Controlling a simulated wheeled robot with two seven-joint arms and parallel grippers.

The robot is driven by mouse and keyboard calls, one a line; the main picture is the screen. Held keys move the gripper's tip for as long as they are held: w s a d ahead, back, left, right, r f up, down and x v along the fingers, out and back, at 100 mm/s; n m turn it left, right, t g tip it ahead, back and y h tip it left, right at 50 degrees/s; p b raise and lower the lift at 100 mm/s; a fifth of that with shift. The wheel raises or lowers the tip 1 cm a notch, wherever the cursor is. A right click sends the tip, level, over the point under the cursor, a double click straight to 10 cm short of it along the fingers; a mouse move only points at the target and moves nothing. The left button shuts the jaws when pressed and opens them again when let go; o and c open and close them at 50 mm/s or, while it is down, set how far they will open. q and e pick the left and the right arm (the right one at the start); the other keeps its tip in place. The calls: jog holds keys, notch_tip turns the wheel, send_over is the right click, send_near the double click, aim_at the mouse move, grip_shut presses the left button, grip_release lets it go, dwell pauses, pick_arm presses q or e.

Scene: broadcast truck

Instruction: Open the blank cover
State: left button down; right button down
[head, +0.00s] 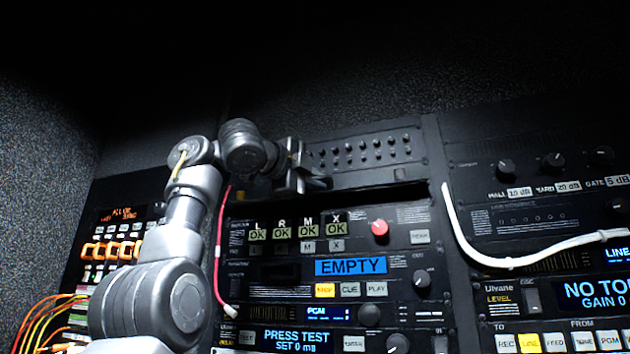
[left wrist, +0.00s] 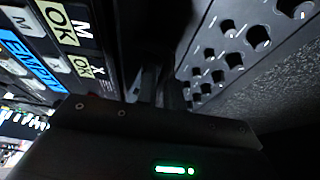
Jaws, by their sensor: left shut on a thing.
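The blank cover (head: 365,150) looks like the dark panel with rows of small round fittings at the top of the middle rack. It also fills the upper right of the left wrist view (left wrist: 225,50). A dark gap (head: 385,199) runs below its lower edge, above the unit with the OK labels. My left gripper (head: 318,182) is at the lower left part of the cover, shut on it; the exact contact is dark. In the left wrist view, the fingers (left wrist: 158,88) reach into shadow between the cover and the OK unit. My right gripper is in neither view.
Below the gap are a red knob (head: 380,228), OK labels (head: 308,230) and an EMPTY display (head: 351,266). A pink-red cable (head: 219,245) hangs close to my left arm. A white cable (head: 510,262) crosses the right rack. Orange cables (head: 45,318) lie lower left.

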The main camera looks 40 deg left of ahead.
pick_arm(q)
jog(key=shift+r, duration=0.1)
jog(key=c, duration=1.8)
grip_release()
jog(key=shift+s, duration=0.1)
jog(key=shift+s, duration=0.1)
jog(key=shift+s+b, duration=0.35)
jog(key=shift+s, duration=0.05)
jog(key=s+b, duration=0.3)
jog(key=s, duration=0.7)
jog(key=shift+a, duration=0.15)
